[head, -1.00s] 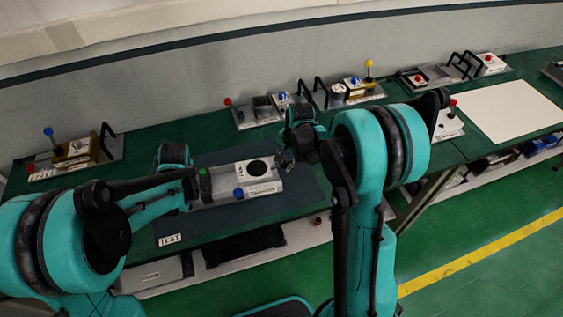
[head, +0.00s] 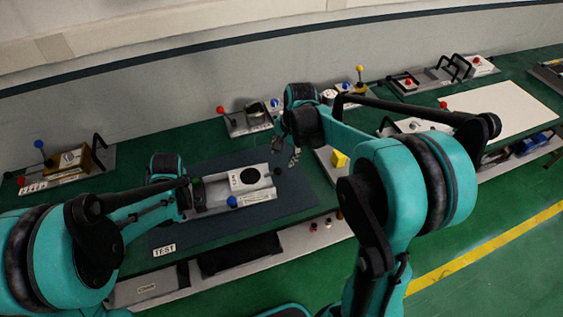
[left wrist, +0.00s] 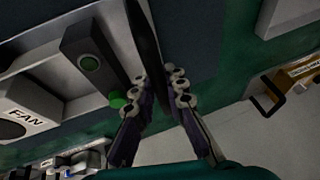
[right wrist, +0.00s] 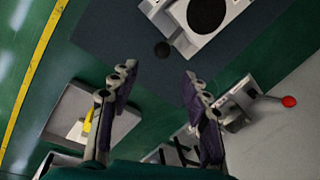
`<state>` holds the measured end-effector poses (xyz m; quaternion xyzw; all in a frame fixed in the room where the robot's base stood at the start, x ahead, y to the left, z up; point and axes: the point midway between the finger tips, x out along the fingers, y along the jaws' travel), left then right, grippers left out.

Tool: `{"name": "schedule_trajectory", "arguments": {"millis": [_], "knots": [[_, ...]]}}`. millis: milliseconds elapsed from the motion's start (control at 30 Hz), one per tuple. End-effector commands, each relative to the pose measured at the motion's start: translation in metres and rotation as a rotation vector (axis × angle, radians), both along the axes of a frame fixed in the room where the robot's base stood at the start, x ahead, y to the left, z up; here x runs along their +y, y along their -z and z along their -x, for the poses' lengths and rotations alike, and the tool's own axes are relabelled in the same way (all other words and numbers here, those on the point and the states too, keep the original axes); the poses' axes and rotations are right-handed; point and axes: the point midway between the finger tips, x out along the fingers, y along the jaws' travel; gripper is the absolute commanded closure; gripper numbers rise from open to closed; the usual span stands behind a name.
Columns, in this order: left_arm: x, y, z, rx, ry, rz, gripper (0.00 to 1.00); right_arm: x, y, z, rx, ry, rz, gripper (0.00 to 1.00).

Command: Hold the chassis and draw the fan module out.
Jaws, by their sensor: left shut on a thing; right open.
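The chassis (head: 211,196) is a grey tray lying on the dark mat. The white fan module (head: 262,186) with its black round fan sits at its right end; its FAN label (left wrist: 33,117) shows in the left wrist view. A small dark knob (right wrist: 162,49) stands out from the module's end in the right wrist view. My left gripper (left wrist: 159,76) is shut on a black upright handle (left wrist: 146,35) at the chassis's left end. My right gripper (right wrist: 158,76) is open and empty, just right of the module, with the knob ahead between its fingertips, apart from them.
A grey tray with a yellow block (head: 339,159) lies right of the mat. Other fixtures with a red-ball lever (head: 220,109) and a blue-ball lever (head: 39,144) stand along the wall. The mat's front is clear.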

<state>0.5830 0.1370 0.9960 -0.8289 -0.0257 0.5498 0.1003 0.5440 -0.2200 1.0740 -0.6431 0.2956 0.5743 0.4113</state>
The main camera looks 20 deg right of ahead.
Motion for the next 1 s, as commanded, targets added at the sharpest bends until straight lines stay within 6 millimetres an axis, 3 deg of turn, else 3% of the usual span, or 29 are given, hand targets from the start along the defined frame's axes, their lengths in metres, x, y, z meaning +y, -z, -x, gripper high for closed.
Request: {"name": "schedule_trajectory", "arguments": {"millis": [200,500,533,600,1000], "knots": [[-0.001,0.0,0.0,0.0,0.0,0.001,1.0,-0.002,-0.023,0.004,0.0,0.0,0.0,0.53],[0.0,0.0,0.0,0.0,0.0,0.001,1.0,-0.002,-0.025,0.004,0.0,0.0,0.0,0.53],[-0.001,0.0,0.0,0.0,0.0,0.001,0.8,-0.002,-0.025,0.004,0.0,0.0,0.0,0.53],[0.0,0.0,0.0,0.0,0.0,0.001,0.64,-0.002,-0.025,0.004,0.0,0.0,0.0,0.53],[-0.001,-0.006,0.003,0.0,0.001,0.0,0.64,-0.002,-0.025,0.004,0.0,0.0,0.0,0.53]]}}
